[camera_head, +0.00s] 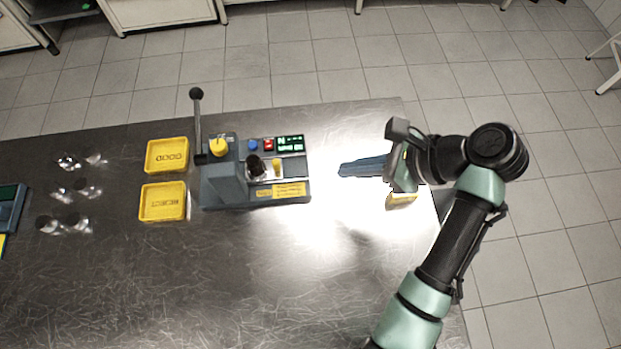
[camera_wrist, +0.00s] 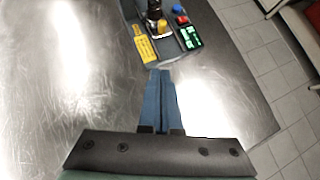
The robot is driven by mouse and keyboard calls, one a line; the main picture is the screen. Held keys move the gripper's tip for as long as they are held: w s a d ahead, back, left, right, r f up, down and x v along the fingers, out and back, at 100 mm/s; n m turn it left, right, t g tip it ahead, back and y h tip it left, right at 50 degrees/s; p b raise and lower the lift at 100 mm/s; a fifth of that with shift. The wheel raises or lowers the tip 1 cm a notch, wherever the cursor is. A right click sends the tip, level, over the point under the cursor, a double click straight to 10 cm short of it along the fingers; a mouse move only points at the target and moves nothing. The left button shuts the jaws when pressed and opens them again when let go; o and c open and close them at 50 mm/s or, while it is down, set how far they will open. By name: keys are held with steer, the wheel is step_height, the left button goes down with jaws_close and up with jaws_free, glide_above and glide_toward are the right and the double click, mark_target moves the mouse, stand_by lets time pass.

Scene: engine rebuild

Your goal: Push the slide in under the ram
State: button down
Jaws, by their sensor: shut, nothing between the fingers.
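The grey press (camera_head: 228,185) stands on the metal table, with a black-knobbed lever (camera_head: 196,120) upright at its left. A dark cylindrical part (camera_head: 254,168) and a small yellow upright piece (camera_head: 277,168) stand on its bed, and both also show at the top of the wrist view, the yellow piece (camera_wrist: 163,27) nearer me. I cannot clearly tell the slide from the bed. My gripper (camera_head: 342,170) is shut and empty, its long blue fingers together and pointing left at the press's right end. A gap of bare table separates the tips from it; in the wrist view the tips (camera_wrist: 162,73) look close to the press.
Yellow trays marked GOOD (camera_head: 167,156) and REJECT (camera_head: 162,202) lie left of the press. Several shiny small parts (camera_head: 62,190) stand farther left. A yellow object (camera_head: 401,198) is partly hidden below my gripper. The press has a lit green display (camera_head: 290,143). The front table is clear.

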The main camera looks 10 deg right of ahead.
mark_target(259, 171)
steer(key=x, duration=0.9)
steer(key=shift+w+a+f, duration=0.1)
steer(key=shift+w+a, duration=0.1)
steer(key=shift+a, duration=0.05)
steer(key=a, duration=0.1)
steer(key=w+a+p, duration=0.1)
steer(key=a, duration=0.1)
steer(key=shift+w+f, duration=0.1)
steer(key=shift+w, duration=0.2)
steer(key=shift+w+a, duration=0.15)
steer(key=shift+a, duration=0.25)
steer(key=shift+a+p, duration=0.2)
steer(key=shift+p, duration=0.35)
steer(key=a+p, duration=0.4)
steer(key=shift+a, duration=0.35)
